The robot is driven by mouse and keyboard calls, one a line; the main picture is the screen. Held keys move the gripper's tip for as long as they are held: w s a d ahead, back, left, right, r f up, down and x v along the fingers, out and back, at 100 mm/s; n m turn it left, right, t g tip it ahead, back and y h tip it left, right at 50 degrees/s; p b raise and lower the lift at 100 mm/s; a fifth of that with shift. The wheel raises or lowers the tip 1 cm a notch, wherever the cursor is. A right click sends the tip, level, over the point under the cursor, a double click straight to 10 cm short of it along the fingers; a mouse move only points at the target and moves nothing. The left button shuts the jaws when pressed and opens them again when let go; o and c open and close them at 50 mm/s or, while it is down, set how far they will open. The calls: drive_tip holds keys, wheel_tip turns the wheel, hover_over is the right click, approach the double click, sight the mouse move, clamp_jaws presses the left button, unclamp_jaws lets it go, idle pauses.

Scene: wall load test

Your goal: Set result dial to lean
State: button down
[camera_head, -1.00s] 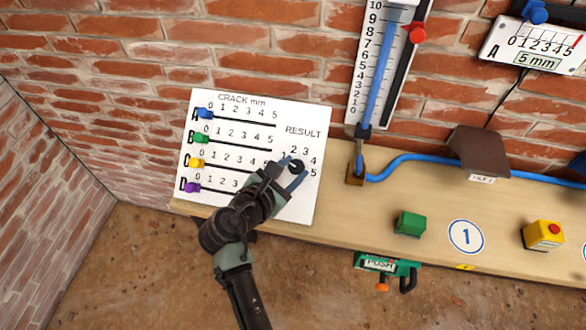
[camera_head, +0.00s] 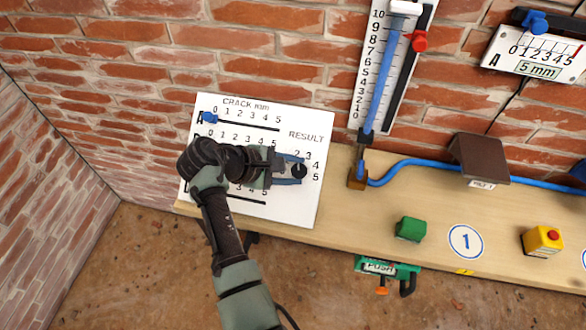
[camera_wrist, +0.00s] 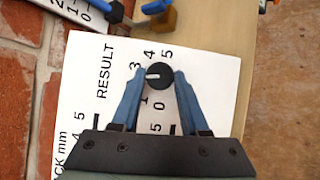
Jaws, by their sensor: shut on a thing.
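The result dial is a round black knob (camera_head: 298,171) at the right of a white board, below the word RESULT. In the wrist view the knob (camera_wrist: 160,78) sits between the two blue fingers of my gripper (camera_wrist: 158,85), which is shut on it. A short white mark on the knob points left in that view, toward the left finger. The numbers 1, 3, 4 and 5 show around the dial there; the 2 is hidden. In the head view my gripper (camera_head: 292,170) reaches the dial from the left.
The white board (camera_head: 310,205) has crack sliders; the blue slider (camera_head: 209,118) shows and my arm covers the others.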

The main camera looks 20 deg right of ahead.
drive_tip(key=m, duration=0.1)
drive_tip(key=m+g+y, duration=0.1)
drive_tip(key=m, duration=0.1)
drive_tip(key=shift+w+d+r+m, duration=0.1)
drive_tip(key=shift+w+r+m, duration=0.05)
drive_tip(key=shift+m, duration=0.15)
drive_tip(key=m+g+y, duration=0.1)
drive_tip(key=m+y, duration=0.1)
drive_tip(key=m, duration=0.1)
drive_tip(key=shift+d+r, duration=0.1)
drive_tip(key=shift+d, duration=0.05)
drive_tip(key=m+y, duration=0.2)
drive_tip(key=m, duration=0.1)
drive_tip(key=shift+d+r+p, duration=0.15)
drive_tip(key=shift+d+p, duration=0.05)
drive_tip(key=shift+p, duration=0.2)
drive_tip(key=shift+d+m+y+p, duration=0.15)
drive_tip(key=shift+m+y+p, duration=0.3)
drive_tip(key=shift+m+y, duration=0.9)
drive_tip(key=shift+m+h, duration=0.25)
drive_tip(key=shift+m, duration=0.2)
drive_tip(key=shift+c, duration=2.1)
unclamp_jaws()
